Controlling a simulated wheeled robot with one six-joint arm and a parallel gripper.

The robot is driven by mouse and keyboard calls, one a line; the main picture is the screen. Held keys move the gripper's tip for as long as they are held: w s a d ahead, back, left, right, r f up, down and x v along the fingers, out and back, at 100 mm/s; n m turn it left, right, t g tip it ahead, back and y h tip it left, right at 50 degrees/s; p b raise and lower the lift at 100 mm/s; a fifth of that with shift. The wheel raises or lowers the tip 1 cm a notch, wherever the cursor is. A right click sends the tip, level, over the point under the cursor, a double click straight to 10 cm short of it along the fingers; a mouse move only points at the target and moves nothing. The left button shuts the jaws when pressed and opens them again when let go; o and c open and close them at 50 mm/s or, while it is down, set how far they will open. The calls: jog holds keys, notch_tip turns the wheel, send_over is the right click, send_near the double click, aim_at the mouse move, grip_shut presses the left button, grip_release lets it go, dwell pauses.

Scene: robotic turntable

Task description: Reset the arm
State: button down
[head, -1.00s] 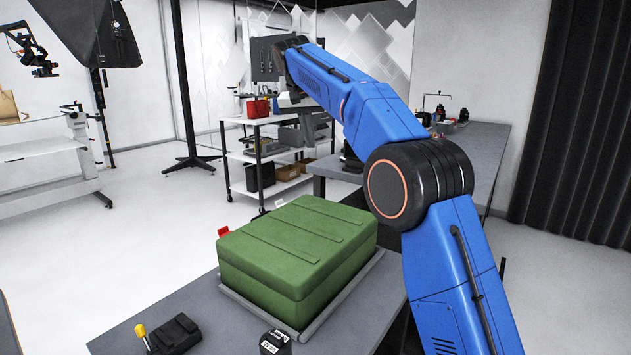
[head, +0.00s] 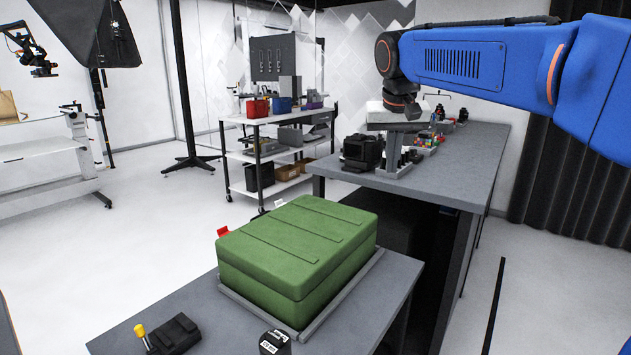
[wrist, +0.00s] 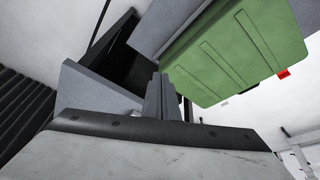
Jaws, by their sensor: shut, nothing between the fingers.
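My gripper (head: 392,165) hangs from the blue arm in the head view, pointing down. It appears in front of the long grey bench (head: 460,180), beside a black device (head: 361,151). Whether it touches anything there I cannot tell. In the wrist view my gripper's fingers (wrist: 159,82) are together with nothing between them. The arm reaches in from the upper right of the head view.
A green case (head: 297,250) sits on the near grey table (head: 375,310). It also shows in the wrist view (wrist: 235,50). A black holder (head: 174,335) and a small black box (head: 275,343) lie in front. A shelf cart (head: 262,157) stands behind on open floor.

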jog(key=s+d+f, duration=0.3)
jog(key=s+f, duration=0.5)
jog(key=s, duration=0.3)
jog(key=s+d+f, duration=0.4)
jog(key=s+f, duration=0.5)
jog(key=s, duration=0.2)
jog(key=s+d+f+n, duration=0.1)
jog(key=s+d+f, duration=0.2)
jog(key=s+f, duration=0.6)
jog(key=s, duration=0.3)
jog(key=shift+d+f+t+y, duration=0.2)
jog(key=shift+d+t+y, duration=0.1)
jog(key=shift+d+y, duration=0.1)
jog(key=shift+a+r, duration=0.1)
